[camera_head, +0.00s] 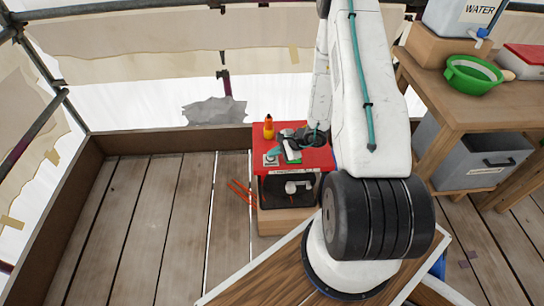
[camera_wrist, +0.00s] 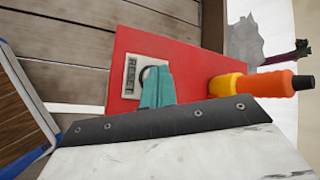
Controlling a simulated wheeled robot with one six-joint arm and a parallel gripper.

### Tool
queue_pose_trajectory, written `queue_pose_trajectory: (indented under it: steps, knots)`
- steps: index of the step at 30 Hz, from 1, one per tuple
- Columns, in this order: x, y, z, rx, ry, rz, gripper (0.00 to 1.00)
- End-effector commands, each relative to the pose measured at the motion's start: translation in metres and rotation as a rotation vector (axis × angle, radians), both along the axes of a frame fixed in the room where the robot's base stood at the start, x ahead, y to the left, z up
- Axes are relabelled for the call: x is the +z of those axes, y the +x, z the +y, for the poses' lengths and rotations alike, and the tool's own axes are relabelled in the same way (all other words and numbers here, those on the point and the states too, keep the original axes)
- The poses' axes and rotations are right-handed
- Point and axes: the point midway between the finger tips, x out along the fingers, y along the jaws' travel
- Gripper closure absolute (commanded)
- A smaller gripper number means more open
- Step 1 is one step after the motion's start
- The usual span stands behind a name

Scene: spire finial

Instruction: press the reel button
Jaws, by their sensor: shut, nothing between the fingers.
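A red-topped box (camera_head: 292,134) stands on the deck at the middle of the head view; its red top (camera_wrist: 190,62) fills the middle of the wrist view. A round grey button (camera_wrist: 146,71) on this plate is mostly hidden by my fingers. My gripper (camera_wrist: 157,75) has teal fingers, shut and empty, with the tips over or at the button; contact cannot be told.
A wooden bench (camera_head: 455,100) with a green bowl (camera_head: 472,75) is at right. Deck planks at left are clear.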

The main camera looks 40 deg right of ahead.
Motion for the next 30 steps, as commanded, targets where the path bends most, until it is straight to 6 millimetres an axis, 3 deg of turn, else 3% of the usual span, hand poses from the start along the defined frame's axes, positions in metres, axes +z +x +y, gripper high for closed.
queue_pose_trajectory:
  steps: [12,30]
  knots:
    - [-0.001,0.000,0.000,0.000,0.000,0.000,1.00]
    - [0.016,0.000,0.000,0.001,-0.001,0.000,1.00]
